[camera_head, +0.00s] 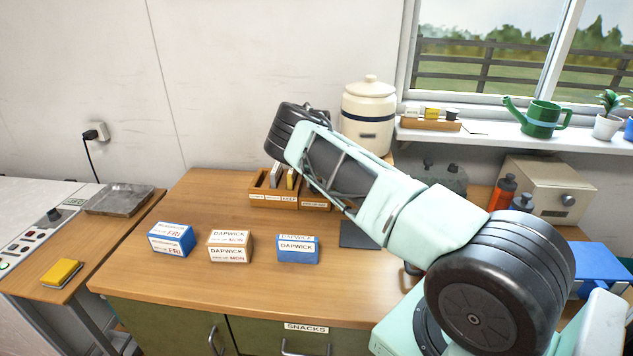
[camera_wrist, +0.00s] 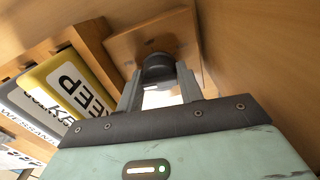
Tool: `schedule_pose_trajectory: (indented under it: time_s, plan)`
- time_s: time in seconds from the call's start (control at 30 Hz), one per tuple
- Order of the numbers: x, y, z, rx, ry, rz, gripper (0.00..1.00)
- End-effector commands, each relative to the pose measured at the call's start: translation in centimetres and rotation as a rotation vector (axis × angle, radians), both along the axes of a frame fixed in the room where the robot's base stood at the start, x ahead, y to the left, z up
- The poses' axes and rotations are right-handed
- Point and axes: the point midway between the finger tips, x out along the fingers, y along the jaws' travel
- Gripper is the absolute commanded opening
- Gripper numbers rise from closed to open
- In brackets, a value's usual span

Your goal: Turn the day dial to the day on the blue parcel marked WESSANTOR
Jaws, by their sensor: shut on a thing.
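A blue parcel (camera_head: 172,240) stands at the left of the wooden counter, with FRI in red on its white label; its name line is too small to read surely. In the wrist view, my gripper (camera_wrist: 160,76) is shut on a dark round knob (camera_wrist: 156,62) in front of a square wooden plate (camera_wrist: 150,38). I take this knob for the day dial; no day marking on it is readable. In the head view, my arm hides the gripper and the knob.
A white-and-brown parcel (camera_head: 230,247) marked DAPWICK, MON, and a blue DAPWICK parcel (camera_head: 298,249) stand nearby. A wooden sorter (camera_head: 272,200) holds upright cards, including a yellow KEEP card (camera_wrist: 72,84) close left of my gripper. A cream jar (camera_head: 368,113) stands behind my arm.

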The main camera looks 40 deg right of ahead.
Motion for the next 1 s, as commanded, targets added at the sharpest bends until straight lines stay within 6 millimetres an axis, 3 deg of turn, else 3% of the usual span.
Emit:
schedule_pose_trajectory:
  time_s: [0.33,0.87,0.9,0.97,1.0]
  plan:
    - [0.06,-0.03,0.08,-0.002,-0.002,-0.137,0.14]
    - [0.07,-0.05,0.10,-0.002,-0.002,-0.159,0.14]
    - [0.07,-0.05,0.10,-0.002,-0.002,-0.159,0.42]
    - [0.06,-0.05,0.09,-0.002,-0.002,-0.159,0.59]
    - [0.06,-0.05,0.08,-0.002,-0.002,-0.159,0.59]
